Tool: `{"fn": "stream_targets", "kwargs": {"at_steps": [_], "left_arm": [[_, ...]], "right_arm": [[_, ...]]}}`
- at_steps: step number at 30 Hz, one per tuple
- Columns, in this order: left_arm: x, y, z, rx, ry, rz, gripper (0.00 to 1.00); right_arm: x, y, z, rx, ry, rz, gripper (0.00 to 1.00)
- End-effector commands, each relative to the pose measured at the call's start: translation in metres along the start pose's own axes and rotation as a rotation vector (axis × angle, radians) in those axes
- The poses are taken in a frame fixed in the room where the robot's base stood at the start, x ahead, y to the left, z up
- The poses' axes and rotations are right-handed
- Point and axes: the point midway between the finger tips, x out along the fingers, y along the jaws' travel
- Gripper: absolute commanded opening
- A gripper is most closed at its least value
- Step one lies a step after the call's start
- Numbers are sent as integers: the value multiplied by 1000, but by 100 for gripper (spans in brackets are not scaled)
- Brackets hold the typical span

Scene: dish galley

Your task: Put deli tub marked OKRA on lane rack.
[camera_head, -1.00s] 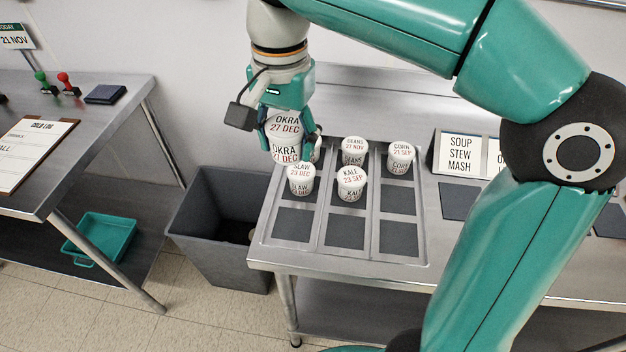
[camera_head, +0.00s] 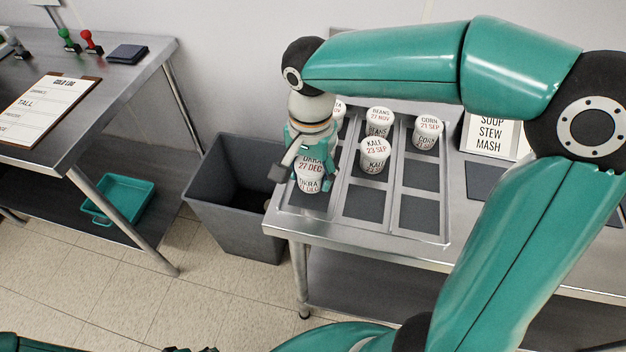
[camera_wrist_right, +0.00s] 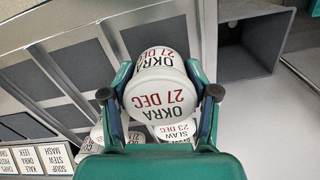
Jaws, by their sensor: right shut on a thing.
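The white deli tub marked OKRA 27 DEC (camera_head: 310,184) is between the fingers of my right gripper (camera_head: 308,172), which is shut on it. It is upright at the front part of the left lane of the lane rack (camera_head: 414,215); I cannot tell whether it touches the rack floor. The wrist view shows the OKRA tub (camera_wrist_right: 160,88) between both fingers, with the SLAW 23 DEC tub (camera_wrist_right: 172,130) beside it. In the head view the gripper hides SLAW. Dark tips at the bottom edge may be my left gripper (camera_head: 190,349); its jaws are not clear.
KALE (camera_head: 374,155), BEANS (camera_head: 379,122) and CORN (camera_head: 427,131) tubs stand in the middle and right lanes, whose front cells are bare. A grey bin (camera_head: 230,190) stands left of the rack table. A sign (camera_head: 490,135) stands to the right.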

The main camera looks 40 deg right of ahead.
Motion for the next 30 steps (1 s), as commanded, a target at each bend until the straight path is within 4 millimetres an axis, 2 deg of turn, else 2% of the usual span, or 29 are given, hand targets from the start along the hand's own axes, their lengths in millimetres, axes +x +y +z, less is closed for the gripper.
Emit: {"fn": "stream_targets", "kwargs": {"at_steps": [3,6,17,18,22,30], "left_arm": [[2,-1,0,0,0,0,40],[2,-1,0,0,0,0,40],[5,-2,0,0,0,0,40],[5,-2,0,0,0,0,40],[4,-2,0,0,0,0,40],[4,-2,0,0,0,0,40]], "right_arm": [[19,0,0,1,-1,4,20],[27,0,0,0,-1,2,20],[31,0,0,-1,0,0,20],[31,0,0,-1,0,0,61],[30,0,0,-1,0,0,83],[30,0,0,-1,0,0,85]]}}
